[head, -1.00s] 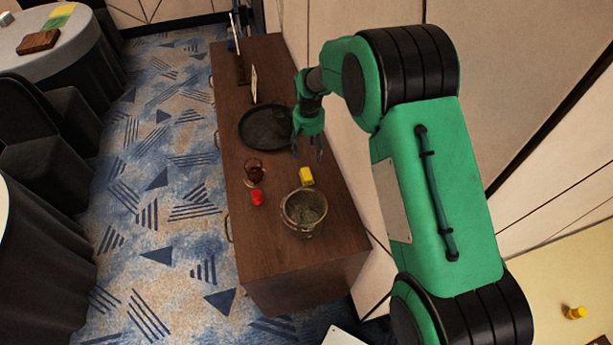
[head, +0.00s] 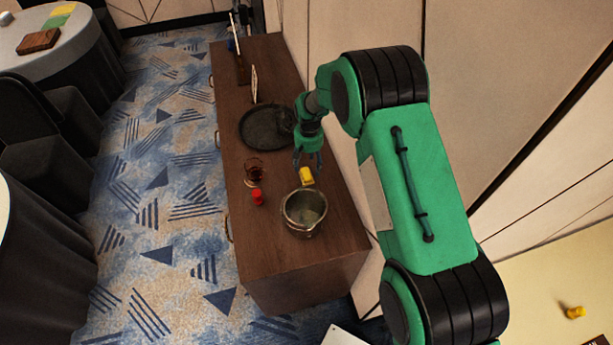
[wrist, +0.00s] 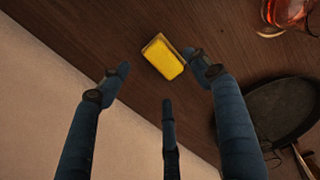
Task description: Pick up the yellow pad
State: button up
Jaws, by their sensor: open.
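The yellow pad (head: 306,175) lies on the dark wooden sideboard (head: 270,265), between the metal pot and my gripper. In the wrist view the yellow pad (wrist: 163,57) is a small block with a brownish edge, between and just beyond the fingertips. My gripper (head: 307,160) is open and empty, right over the far side of the pad. In the wrist view my gripper (wrist: 155,85) shows its fingers spread, with one fingertip close to the pad's right end. I cannot tell whether it touches.
A metal pot (head: 304,210) stands close in front of the pad. A red item (head: 257,197) and a glass with dark liquid (head: 253,171) are to the left. A round black tray (head: 262,127) lies behind. The wall runs along the sideboard's right side.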

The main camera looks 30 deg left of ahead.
aim_at(309, 173)
jog(key=shift+f, duration=0.2)
jog(key=shift+w+f+p, duration=0.1)
jog(key=shift+f+p, duration=0.25)
jog(key=shift+f, duration=2.1)
jog(key=c, duration=1.2)
